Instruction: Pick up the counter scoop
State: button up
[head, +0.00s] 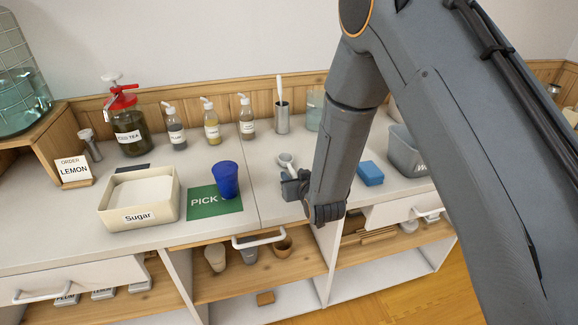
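The small metallic counter scoop (286,159) shows on the white counter, right of the blue cup. Its round bowl points to the back and its handle runs toward the front. My gripper (290,183) is low over the counter at the handle's near end, with the dark fingers pointing left. The gripper hides the end of the handle. Whether the fingers touch the scoop or are closed on it cannot be made out, and I cannot tell whether the scoop rests on the counter.
A blue cup (227,180) stands on the green PICK mat (203,207). A sugar bin (138,218) is farther left. Several pump bottles and a metal holder (282,119) line the back.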

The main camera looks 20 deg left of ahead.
jog(key=shift+w+a+f, duration=0.2)
jog(key=shift+w, duration=0.2)
grip_shut()
